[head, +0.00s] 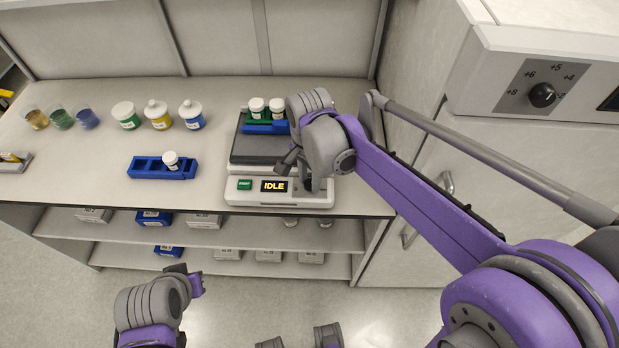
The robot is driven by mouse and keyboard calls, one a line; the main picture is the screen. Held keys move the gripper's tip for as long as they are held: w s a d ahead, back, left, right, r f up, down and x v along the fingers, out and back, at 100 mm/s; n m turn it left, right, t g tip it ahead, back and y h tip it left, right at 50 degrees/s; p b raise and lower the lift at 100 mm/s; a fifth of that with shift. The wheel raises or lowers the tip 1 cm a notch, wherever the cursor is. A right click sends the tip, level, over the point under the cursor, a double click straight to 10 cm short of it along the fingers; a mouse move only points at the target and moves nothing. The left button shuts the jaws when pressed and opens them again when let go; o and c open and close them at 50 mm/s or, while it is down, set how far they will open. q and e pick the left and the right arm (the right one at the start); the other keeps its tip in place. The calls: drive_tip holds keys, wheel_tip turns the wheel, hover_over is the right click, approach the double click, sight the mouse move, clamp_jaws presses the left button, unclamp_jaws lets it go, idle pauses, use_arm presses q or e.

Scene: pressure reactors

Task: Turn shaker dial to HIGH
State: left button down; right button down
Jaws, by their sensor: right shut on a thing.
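The shaker (235,190) stands at the front right of the bench, with a dark platform, a green button (245,184) and a display (274,185) that reads IDLE. My right gripper (308,182) comes down over the right end of its front panel and is shut on the dial there. The gripper and wrist hide most of the dial, so its setting and markings cannot be read.
A blue rack (146,170) with one vial stands left of the shaker. Several bottles and beakers (62,119) are at the back left. A cabinet with a temperature knob (541,95) is at right. Bench around the blue rack is clear.

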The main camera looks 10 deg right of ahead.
drive_tip(key=shift+m, duration=1)
drive_tip(key=c, duration=0.5)
unclamp_jaws()
